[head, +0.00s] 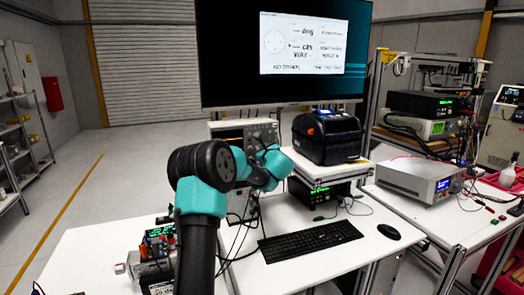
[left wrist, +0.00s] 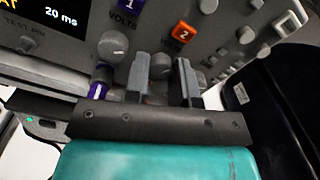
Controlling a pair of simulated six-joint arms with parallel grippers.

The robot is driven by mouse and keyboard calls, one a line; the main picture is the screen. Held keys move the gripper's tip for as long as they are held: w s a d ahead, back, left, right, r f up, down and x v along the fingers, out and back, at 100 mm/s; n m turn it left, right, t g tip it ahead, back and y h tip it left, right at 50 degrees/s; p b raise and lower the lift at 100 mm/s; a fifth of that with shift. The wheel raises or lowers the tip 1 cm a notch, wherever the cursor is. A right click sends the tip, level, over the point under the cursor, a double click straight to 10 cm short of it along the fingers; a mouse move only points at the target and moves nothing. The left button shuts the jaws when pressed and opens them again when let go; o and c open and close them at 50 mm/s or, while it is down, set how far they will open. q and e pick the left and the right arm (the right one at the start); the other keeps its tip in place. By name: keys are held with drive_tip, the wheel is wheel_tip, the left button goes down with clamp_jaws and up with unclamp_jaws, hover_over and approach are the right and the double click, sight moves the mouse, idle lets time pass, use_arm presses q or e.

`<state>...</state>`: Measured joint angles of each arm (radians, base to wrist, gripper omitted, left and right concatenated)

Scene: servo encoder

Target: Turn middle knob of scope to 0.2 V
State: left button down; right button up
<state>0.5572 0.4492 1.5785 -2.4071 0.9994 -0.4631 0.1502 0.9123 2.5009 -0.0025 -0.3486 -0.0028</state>
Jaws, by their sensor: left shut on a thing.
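The scope (head: 245,130) stands on the table below the big monitor, partly hidden behind my left arm in the head view. In the left wrist view its grey front panel shows a screen edge (left wrist: 50,18) reading "20 ms", a purple button marked 1 and an orange button marked 2. My left gripper (left wrist: 163,80) is at the panel, its two fingers either side of a grey round knob (left wrist: 162,64) below and between these buttons, shut on it. Another knob (left wrist: 113,45) is to its left. The volts reading is not visible. My right gripper is not in view.
A purple-ringed connector (left wrist: 100,78) sits close left of the gripper's fingers. A black printer (head: 326,137) stands right of the scope. A keyboard (head: 310,240) and mouse (head: 389,231) lie on the table in front. Cables hang below the scope.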

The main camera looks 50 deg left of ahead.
use_arm(q)
drive_tip(key=shift+n, duration=0.5)
drive_tip(key=c, duration=1.2)
unclamp_jaws()
drive_tip(key=shift+d, duration=0.1)
drive_tip(key=v, duration=1.7)
drive_tip(key=shift+s+d, duration=0.1)
